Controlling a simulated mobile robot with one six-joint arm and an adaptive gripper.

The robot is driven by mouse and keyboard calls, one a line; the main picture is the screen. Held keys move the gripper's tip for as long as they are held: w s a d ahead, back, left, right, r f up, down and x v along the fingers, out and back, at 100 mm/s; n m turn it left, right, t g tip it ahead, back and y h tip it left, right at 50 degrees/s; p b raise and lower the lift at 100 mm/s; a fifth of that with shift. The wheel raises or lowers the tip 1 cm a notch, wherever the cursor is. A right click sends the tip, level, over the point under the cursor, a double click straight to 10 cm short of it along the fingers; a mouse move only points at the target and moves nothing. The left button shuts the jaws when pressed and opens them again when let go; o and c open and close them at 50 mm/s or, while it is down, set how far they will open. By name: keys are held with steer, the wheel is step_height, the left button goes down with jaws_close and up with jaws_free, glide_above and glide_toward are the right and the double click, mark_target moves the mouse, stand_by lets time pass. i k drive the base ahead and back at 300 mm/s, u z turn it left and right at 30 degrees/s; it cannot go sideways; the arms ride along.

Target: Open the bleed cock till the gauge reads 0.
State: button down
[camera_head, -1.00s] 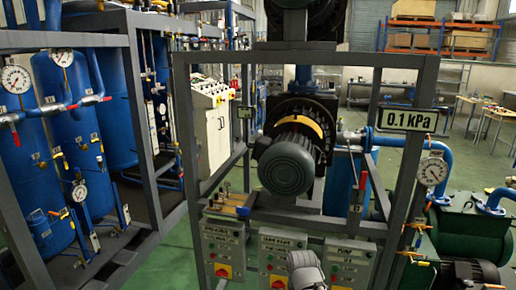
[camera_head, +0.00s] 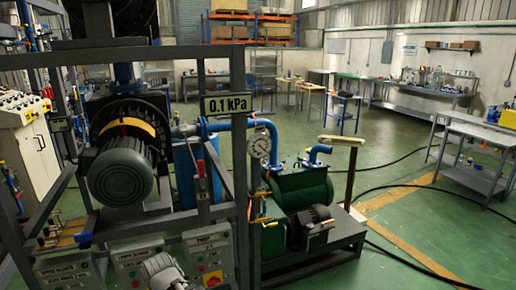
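A round white pressure gauge (camera_head: 260,146) stands on the pipework at the right post of the grey frame. Its needle is too small to read. Below the gauge, a small orange-red handle (camera_head: 260,194) sits on the pipe, and another (camera_head: 262,220) is lower down. A red handle (camera_head: 200,168) shows by the blue cylinder. I cannot tell which of these is the bleed cock, or how far it is open.
A green pump (camera_head: 300,190) on a dark base stands right of the frame. A motor (camera_head: 122,172) and control boxes (camera_head: 208,258) fill the frame at left. Green floor (camera_head: 400,215) is open at right, with black cables.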

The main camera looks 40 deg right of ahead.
mark_target(273, 224)
steer(key=z, duration=1.85)
steer(key=i, duration=0.7)
steer(key=u, duration=0.6)
